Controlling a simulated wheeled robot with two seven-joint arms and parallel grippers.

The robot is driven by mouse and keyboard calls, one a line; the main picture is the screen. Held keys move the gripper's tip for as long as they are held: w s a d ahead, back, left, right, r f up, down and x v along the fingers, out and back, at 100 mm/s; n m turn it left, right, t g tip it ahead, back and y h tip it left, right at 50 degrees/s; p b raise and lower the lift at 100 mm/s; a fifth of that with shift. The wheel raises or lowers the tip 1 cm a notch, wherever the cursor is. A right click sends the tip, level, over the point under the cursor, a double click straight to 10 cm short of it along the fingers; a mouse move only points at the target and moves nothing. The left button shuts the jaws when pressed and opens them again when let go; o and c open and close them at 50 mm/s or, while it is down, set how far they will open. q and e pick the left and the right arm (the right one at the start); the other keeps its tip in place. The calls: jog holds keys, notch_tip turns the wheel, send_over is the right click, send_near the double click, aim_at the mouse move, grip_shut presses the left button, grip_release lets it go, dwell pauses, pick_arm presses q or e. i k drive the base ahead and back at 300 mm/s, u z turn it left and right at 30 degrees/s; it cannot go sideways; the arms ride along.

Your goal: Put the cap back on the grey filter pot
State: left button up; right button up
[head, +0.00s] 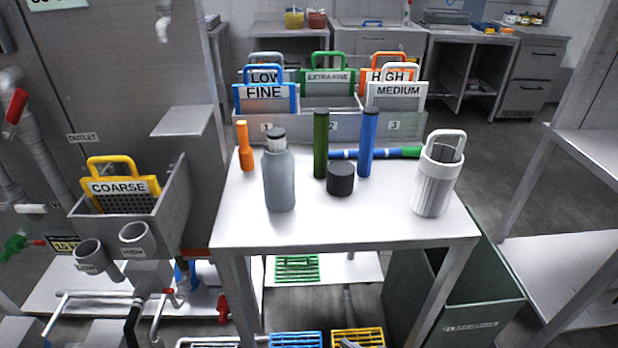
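A grey bottle-shaped pot (279,182) stands upright on the front left part of the white table. It has a narrow pale neck with a dark top; I cannot tell whether that is an opening or a closure. A short black cylinder (341,182), which looks like a cap, stands on the table to the right of the pot and apart from it. A white ribbed canister (433,183) with a looped handle stands at the right side of the table. Neither of my grippers is in view.
The white table (385,222) has bare room along its front. A green cylinder (320,145), blue cylinder (368,145), orange bottle (245,148) and lying blue-green tool (405,152) stand or lie behind. Labelled screens fill a grey rack (355,127) at the back. A dark green bin (470,290) is below right.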

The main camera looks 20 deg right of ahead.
aim_at(278, 170)
jog(key=u, duration=2.4)
jog(key=i, duration=1.3)
jog(key=z, duration=3.1)
